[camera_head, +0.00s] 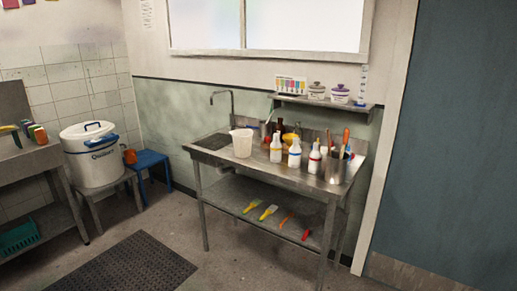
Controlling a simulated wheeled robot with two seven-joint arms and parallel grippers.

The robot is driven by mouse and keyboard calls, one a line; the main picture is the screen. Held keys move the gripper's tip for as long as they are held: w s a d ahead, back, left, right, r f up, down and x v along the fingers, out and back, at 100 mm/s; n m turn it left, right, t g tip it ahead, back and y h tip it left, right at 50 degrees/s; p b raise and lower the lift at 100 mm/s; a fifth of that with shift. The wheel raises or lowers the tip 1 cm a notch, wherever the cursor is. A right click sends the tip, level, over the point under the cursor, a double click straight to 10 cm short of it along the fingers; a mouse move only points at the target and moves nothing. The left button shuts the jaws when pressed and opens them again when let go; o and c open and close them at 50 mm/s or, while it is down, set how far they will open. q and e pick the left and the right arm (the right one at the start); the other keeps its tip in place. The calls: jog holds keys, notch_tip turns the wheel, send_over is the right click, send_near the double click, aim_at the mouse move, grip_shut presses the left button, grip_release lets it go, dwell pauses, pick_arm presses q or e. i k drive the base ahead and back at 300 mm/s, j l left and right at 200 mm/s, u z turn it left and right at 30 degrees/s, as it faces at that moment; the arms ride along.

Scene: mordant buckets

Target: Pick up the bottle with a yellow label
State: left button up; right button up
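Several bottles stand in a cluster on the steel sink table (225,161) against the back wall. In front are three white bottles: a left one (276,149), a middle one (295,153) and a right one (314,159). Neither of my grippers is in view.
A white bucket (242,142) stands left of the bottles, and a steel pot (336,168) with tools stands right. A narrow shelf (320,102) hangs above. Brushes lie on the lower shelf. The floor before the table is clear, with a dark mat (125,266) at left.

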aim_at(276, 147)
jog(key=i+z, duration=0.1)
jog(key=i, duration=0.7)
jog(key=i+j+z, duration=0.35)
jog(key=i+j, duration=1.15)
jog(key=j, duration=0.2)
jog(key=i+j, duration=0.2)
jog(key=i, duration=0.25)
